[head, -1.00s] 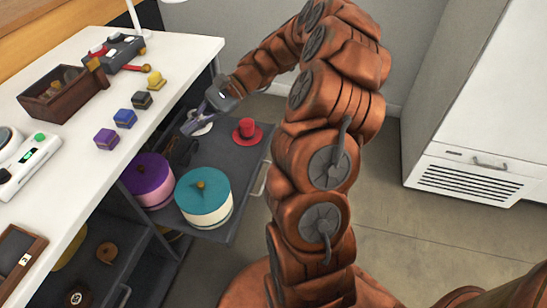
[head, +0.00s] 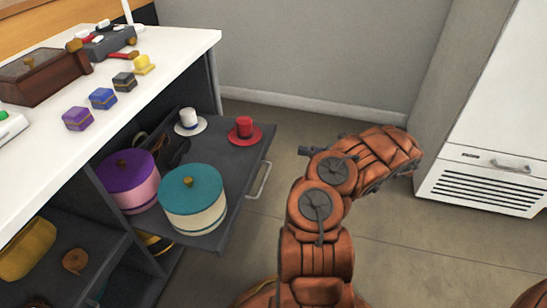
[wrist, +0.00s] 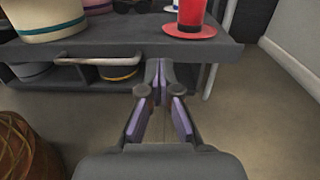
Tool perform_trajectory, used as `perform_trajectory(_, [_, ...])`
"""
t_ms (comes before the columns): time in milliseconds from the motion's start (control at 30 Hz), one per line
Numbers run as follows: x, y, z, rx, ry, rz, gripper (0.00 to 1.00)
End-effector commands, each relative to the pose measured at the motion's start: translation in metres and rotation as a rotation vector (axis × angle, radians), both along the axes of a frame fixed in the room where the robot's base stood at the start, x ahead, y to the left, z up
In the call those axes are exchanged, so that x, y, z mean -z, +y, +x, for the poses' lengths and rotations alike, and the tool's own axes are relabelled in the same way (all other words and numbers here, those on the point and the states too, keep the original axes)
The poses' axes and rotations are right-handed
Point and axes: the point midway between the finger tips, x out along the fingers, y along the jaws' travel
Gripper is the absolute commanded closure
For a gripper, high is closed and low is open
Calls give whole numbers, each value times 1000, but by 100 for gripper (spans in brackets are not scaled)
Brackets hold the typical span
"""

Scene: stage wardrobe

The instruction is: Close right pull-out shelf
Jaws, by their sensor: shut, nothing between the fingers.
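The right pull-out shelf (head: 232,168) is dark grey and stands pulled out from under the white table. Its metal bar handle (head: 261,180) is on the front edge. On it are a teal-lidded round box (head: 192,200), a purple-lidded round box (head: 131,184), a red hat (head: 244,131) and a white hat (head: 189,122). In the wrist view, my gripper (wrist: 159,72) is shut and empty, with its tips close to the shelf's front edge (wrist: 190,52), right of the handle (wrist: 100,61). I cannot tell if they touch. My fingers are not clear in the head view.
The white table (head: 150,95) above holds several small coloured boxes and a brown case (head: 40,75). Lower left is another shelf (head: 75,240) with a yellow item. A white cabinet (head: 495,120) with a vent stands at the right. The floor (head: 400,230) between is clear.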

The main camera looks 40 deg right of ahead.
Motion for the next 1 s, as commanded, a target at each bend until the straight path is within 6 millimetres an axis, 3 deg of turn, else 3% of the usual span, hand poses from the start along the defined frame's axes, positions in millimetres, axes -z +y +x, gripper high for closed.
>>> perform_trajectory(33, [15,-7,-8,22,10,9,100])
perform_trajectory(100, [22,-13,-14,41,17,16,100])
perform_trajectory(333, [25,-13,-10,56,18,22,100])
perform_trajectory(1000, [27,44,83,52,18,21,100])
